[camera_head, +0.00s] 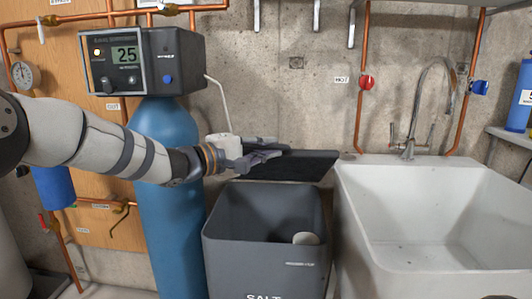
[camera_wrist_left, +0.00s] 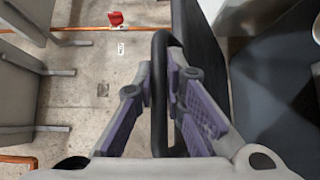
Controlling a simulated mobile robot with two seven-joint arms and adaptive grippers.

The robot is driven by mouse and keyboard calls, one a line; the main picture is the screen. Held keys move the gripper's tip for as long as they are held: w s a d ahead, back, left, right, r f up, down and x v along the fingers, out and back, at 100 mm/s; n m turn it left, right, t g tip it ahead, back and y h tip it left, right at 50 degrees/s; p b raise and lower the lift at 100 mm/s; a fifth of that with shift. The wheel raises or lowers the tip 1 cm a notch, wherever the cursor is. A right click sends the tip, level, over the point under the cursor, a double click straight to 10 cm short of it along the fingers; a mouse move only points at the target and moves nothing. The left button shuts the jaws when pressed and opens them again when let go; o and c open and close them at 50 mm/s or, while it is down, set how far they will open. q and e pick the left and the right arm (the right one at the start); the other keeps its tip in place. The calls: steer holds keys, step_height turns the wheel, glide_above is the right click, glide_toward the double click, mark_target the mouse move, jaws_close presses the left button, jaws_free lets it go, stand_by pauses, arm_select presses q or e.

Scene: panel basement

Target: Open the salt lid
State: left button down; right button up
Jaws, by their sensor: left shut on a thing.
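The grey salt bin (camera_head: 216,237) stands in the middle of the head view, labelled SALT at the front. Its black lid (camera_head: 305,168) is raised at the back edge, so the inside of the bin is open to view. My left gripper (camera_head: 265,156) is at the left part of the lid. In the left wrist view, my left gripper (camera_wrist_left: 165,95) is shut around the lid's black bar handle (camera_wrist_left: 160,70), and the lid (camera_wrist_left: 200,50) shows beside it. My right gripper is not in view.
A blue tank (camera_head: 165,205) with a control box (camera_head: 145,60) stands left of the bin. A white sink (camera_head: 430,200) stands close on the right. A pale round object (camera_head: 305,238) shows inside the bin. Copper pipes (camera_head: 362,110) run along the concrete wall.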

arm_select(q)
steer(key=c, duration=1.6)
jaws_free()
steer(key=shift+c, duration=0.2)
steer(key=v, duration=1.2)
steer(key=shift+c, duration=0.6)
